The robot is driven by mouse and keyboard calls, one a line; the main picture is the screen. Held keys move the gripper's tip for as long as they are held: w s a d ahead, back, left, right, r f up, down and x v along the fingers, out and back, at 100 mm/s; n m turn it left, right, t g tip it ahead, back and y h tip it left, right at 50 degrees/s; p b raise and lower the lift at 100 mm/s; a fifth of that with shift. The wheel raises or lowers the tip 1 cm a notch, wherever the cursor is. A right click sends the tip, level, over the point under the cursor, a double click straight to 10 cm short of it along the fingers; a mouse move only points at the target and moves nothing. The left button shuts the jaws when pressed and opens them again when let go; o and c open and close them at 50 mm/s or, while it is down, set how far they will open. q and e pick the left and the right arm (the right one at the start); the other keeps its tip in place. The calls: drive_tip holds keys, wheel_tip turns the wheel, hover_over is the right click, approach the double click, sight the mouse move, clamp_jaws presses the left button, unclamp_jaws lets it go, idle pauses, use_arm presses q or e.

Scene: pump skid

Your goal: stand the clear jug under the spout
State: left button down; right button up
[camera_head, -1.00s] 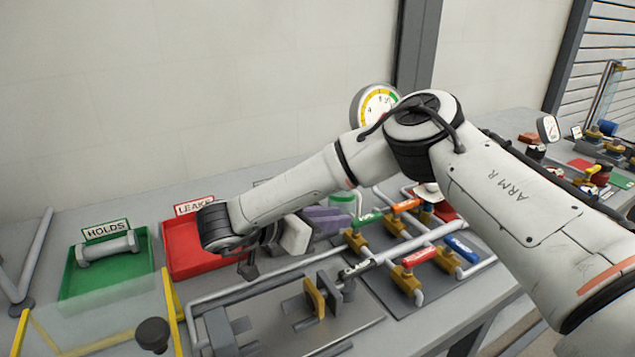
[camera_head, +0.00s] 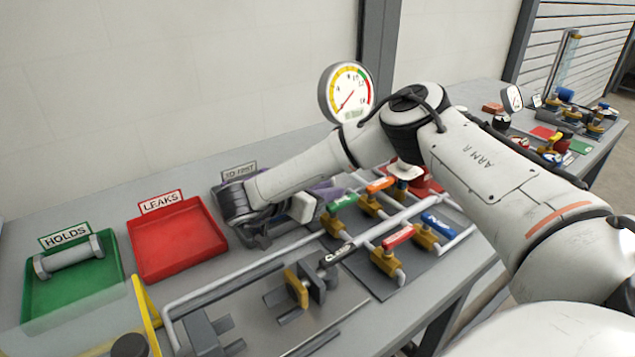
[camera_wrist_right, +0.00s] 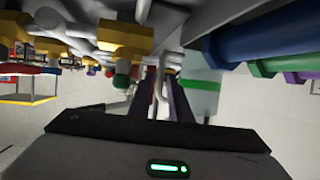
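The clear jug shows in the right wrist view as a pale see-through body with a green band (camera_wrist_right: 201,88). It is beside the right-hand finger. In the head view I cannot make it out behind my right arm. My right gripper (camera_wrist_right: 166,92) has two dark fingers apart, with a gap and nothing held between them. In the head view the right gripper (camera_head: 262,236) is low over the bench by the grey tray, its fingers mostly hidden. I cannot pick out the spout for certain. My left gripper is out of view.
Pipework with coloured valve handles (camera_head: 397,237) stands right of my right gripper. A gauge (camera_head: 346,92) rises behind my arm. The red LEAKS tray (camera_head: 178,245) is empty. The green HOLDS tray (camera_head: 75,288) holds a grey cylinder (camera_head: 68,255). A clamp fixture (camera_head: 305,285) sits in front.

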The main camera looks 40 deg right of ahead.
drive_tip(key=shift+d, duration=0.2)
clamp_jaws()
wheel_tip(320, 180, up, 28)
drive_tip(key=shift+p, duration=0.3)
idle(0.4)
